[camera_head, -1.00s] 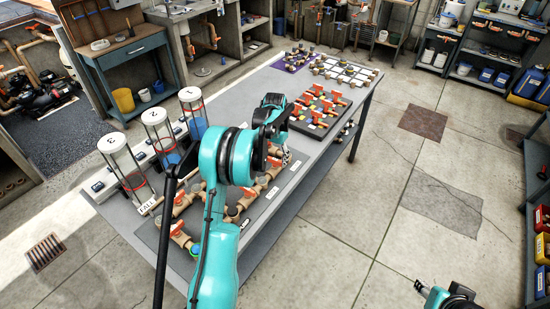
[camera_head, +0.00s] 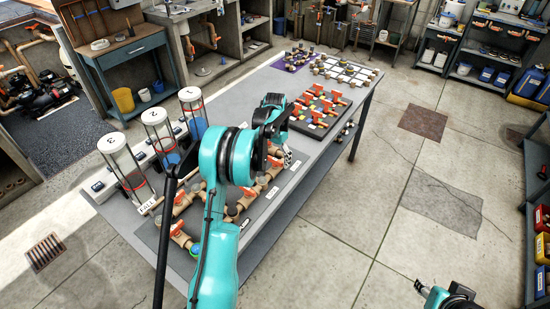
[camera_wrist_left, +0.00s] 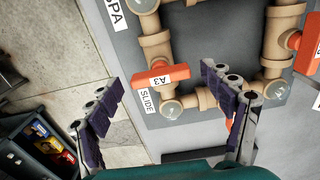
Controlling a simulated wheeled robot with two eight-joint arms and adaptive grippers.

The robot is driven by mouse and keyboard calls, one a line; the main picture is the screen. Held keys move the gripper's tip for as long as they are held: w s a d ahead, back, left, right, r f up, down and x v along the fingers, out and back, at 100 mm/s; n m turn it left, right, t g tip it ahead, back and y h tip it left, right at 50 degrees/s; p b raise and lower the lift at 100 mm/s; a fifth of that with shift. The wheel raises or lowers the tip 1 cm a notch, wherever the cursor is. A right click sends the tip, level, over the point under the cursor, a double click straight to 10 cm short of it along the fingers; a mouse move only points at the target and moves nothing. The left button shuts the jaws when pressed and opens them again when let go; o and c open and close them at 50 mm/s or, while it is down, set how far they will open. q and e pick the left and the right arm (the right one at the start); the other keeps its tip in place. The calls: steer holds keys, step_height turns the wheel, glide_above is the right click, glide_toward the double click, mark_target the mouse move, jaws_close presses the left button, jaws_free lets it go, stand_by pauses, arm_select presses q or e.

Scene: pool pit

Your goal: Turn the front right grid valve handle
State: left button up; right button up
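A pipe grid of tan pipes with orange handles lies on the near part of the table, partly hidden by my left arm in the head view. In the left wrist view, an orange valve handle marked A3 (camera_wrist_left: 180,73) sits on a grid pipe corner beside a SLIDE label (camera_wrist_left: 146,101). My left gripper (camera_wrist_left: 165,82) is open, its two dark-padded fingers apart with the A3 handle between and beyond them. No contact shows. In the head view the left gripper (camera_head: 287,157) is over the grid's right side. My right gripper (camera_head: 420,287) is low at the bottom right, small and away from the table.
Three clear labelled cylinders (camera_head: 160,133) stand along the table's left side. A dark board with red-handled valves (camera_head: 322,108) lies farther back, with a white-squared board (camera_head: 345,71) behind it. Open concrete floor (camera_head: 390,240) lies right of the table. Shelves stand at the right edge.

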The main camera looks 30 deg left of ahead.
mark_target(275, 159)
arm_select(q)
step_height(275, 159, up, 12)
stand_by(0.6)
stand_by(0.4)
